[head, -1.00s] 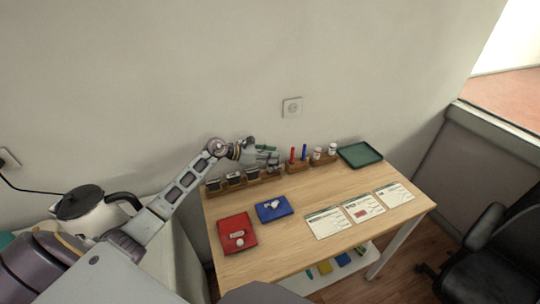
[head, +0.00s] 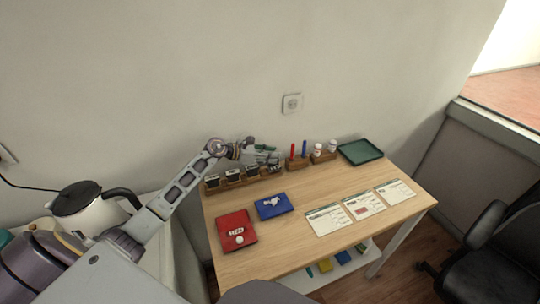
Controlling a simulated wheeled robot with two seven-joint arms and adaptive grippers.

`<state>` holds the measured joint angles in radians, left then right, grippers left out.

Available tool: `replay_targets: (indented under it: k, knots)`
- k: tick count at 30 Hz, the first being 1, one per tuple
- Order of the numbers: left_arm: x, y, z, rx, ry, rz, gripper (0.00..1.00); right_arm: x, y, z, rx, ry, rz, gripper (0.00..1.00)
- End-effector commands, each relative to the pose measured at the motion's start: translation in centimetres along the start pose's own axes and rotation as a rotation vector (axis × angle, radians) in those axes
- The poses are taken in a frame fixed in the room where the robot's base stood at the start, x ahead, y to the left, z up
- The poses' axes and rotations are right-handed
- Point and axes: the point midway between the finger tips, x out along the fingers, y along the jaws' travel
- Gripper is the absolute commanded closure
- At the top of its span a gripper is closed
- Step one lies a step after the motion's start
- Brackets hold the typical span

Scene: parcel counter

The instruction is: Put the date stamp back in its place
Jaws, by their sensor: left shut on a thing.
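A wooden stamp rack (head: 240,180) stands along the back left edge of the table, with several dark and silver stamps in a row in it. My left gripper (head: 268,158) reaches over the right end of the rack. It is shut on the date stamp (head: 274,164), which shows small and partly hidden at the rack's right end. I cannot tell whether the stamp is fully seated there. A small green part shows beside the gripper's fingers. My right gripper is not in view.
A red pad (head: 234,222) and blue pad (head: 268,212) carry small white items. Right of the rack are a pen block (head: 298,164) with red and blue pens, two small bottles (head: 320,151) and a green tray (head: 348,154). Forms (head: 325,227) lie at the front right.

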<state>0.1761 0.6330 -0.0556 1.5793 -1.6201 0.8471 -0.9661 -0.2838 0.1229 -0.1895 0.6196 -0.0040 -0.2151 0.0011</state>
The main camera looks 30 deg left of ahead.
Motion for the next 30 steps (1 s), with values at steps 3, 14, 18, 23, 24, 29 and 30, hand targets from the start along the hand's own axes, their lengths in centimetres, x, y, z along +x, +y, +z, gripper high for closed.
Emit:
replay_targets:
  k: [3,14,18,23,24,29,30]
  knots:
    - [0.1,0.0,-0.2,0.000,-0.001,0.000,1.00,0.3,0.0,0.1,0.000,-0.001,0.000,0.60]
    - [0.3,0.0,-0.8,0.001,-0.001,0.000,1.00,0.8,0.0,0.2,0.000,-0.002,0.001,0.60]
    - [0.4,0.0,-1.1,0.001,-0.001,0.000,1.00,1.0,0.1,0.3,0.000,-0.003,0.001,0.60]
    - [0.5,0.0,-1.3,0.001,-0.001,0.000,1.00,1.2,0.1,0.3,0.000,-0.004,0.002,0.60]
    - [0.6,0.0,-1.4,0.001,-0.001,0.000,1.00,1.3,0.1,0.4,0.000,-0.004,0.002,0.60]
    - [0.6,0.0,-1.4,0.001,-0.001,0.000,1.00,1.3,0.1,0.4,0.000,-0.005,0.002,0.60]
    - [0.6,0.0,-1.4,0.001,-0.001,0.000,1.00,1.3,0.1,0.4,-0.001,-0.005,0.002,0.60]
